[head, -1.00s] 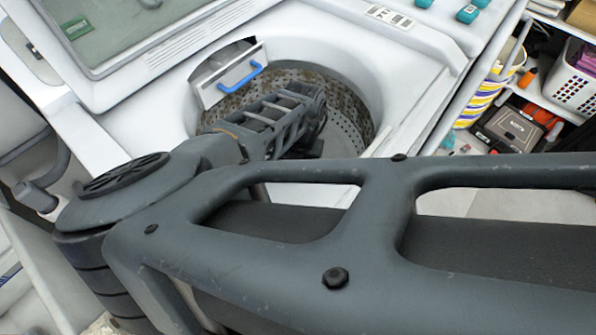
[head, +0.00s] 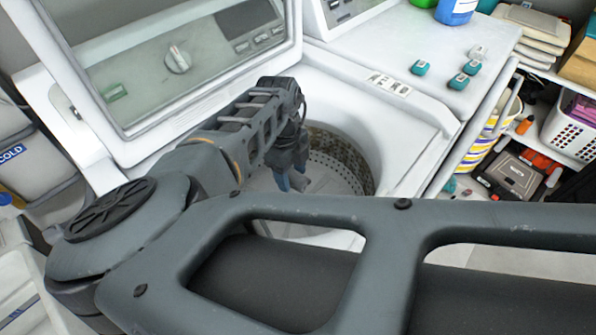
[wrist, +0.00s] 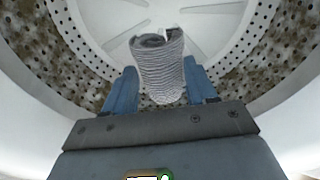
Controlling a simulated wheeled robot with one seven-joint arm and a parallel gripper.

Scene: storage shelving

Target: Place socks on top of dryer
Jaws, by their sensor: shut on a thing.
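My gripper (head: 290,180) is shut on the socks, with its fingers pointing down over the open drum (head: 345,165) of a white top-loading machine. In the wrist view the socks (wrist: 158,68) are a grey, ribbed, rolled bundle between the two blue fingers (wrist: 160,88), with the drum floor behind. The socks cannot be made out in the head view, where my arm and gripper cover that spot. A flat white top (head: 455,55) to the right of the drum may be the dryer's top; I cannot tell for sure.
The raised glass lid (head: 190,60) stands left of my arm. A shelf with a white basket (head: 572,130) is at the right.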

